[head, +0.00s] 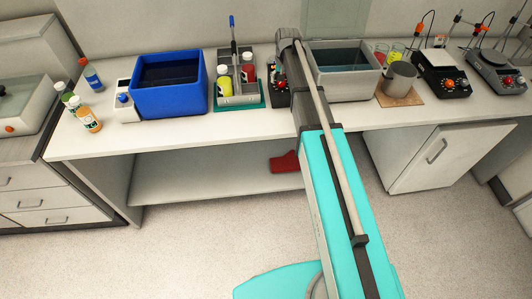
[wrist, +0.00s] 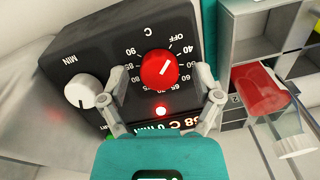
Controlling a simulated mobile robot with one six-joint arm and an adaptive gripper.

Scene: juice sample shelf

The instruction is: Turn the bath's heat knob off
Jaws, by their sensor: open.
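The bath's red heat knob (wrist: 159,69) is on a black control panel (wrist: 95,50) in the wrist view, with a scale from OFF through 40 up to 90. Its white pointer line slants up and right; I cannot tell the exact mark. My gripper (wrist: 161,82) is open, one finger on each side of the knob; contact is unclear. A red lamp (wrist: 161,111) glows below it, above a partly hidden lit display. In the head view the control box (head: 280,97) stands left of the grey water bath (head: 372,84), partly behind my arm.
A white MIN knob (wrist: 80,90) is left of the red knob. A grey rack (head: 238,98) with bottles stands close left of the box, beyond it a blue tub (head: 170,113). A grey beaker (head: 399,80) stands right of the bath.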

